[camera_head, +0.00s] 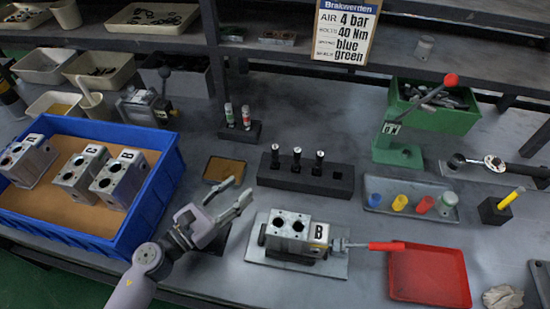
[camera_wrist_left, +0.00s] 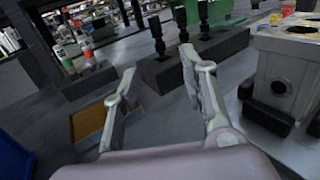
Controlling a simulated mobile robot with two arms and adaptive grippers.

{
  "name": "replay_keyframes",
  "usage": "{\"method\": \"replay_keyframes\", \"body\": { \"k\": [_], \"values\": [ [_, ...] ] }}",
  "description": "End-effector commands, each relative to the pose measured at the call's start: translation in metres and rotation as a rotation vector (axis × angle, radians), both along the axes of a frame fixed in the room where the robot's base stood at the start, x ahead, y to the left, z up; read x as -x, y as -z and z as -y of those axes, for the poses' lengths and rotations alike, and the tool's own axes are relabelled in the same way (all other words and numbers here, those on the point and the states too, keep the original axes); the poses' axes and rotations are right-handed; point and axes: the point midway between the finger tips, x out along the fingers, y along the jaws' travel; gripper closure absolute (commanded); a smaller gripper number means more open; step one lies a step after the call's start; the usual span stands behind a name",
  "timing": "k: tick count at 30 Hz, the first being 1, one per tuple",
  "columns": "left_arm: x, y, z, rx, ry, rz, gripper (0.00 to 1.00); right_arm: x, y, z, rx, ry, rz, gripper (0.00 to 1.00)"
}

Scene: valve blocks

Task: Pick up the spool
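Three dark spools with pale tops stand upright in a black rack (camera_head: 300,180): a left spool (camera_head: 276,158), a middle spool (camera_head: 297,158) and a right spool (camera_head: 318,162). The rack's rightmost hole looks empty. The spools also show as dark posts at the top of the left wrist view, one dark post (camera_wrist_left: 156,36) nearest the left. My left gripper (camera_head: 241,188) is open and empty, in front and left of the rack, apart from it. In the left wrist view its open fingers (camera_wrist_left: 158,66) point towards the rack. My right gripper is not in view.
A blue bin (camera_head: 150,206) with several blocks stands left. A small brown-topped tray (camera_head: 222,169) lies left of the rack. A red tray (camera_head: 430,275) lies right.

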Motion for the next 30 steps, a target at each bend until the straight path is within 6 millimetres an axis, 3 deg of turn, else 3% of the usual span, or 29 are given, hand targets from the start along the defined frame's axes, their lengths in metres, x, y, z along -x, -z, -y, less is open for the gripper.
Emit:
{"method": "replay_keyframes", "body": {
  "k": [1, 10, 17, 24, 30],
  "values": [
    [-0.01, -0.007, 0.008, 0.004, -0.002, 0.002, 0.6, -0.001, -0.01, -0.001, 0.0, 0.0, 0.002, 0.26],
    [-0.055, -0.005, 0.05, 0.003, -0.002, 0.0, 0.6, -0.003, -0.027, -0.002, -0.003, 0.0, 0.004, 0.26],
    [-0.068, -0.002, 0.062, 0.001, -0.001, -0.001, 0.6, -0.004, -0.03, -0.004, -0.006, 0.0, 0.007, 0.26],
    [-0.093, -0.014, 0.082, 0.004, -0.001, -0.001, 0.6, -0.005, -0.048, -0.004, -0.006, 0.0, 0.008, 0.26],
    [-0.107, -0.009, 0.094, 0.002, -0.002, -0.001, 0.6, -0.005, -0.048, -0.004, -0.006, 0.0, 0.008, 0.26]
  ]
}}
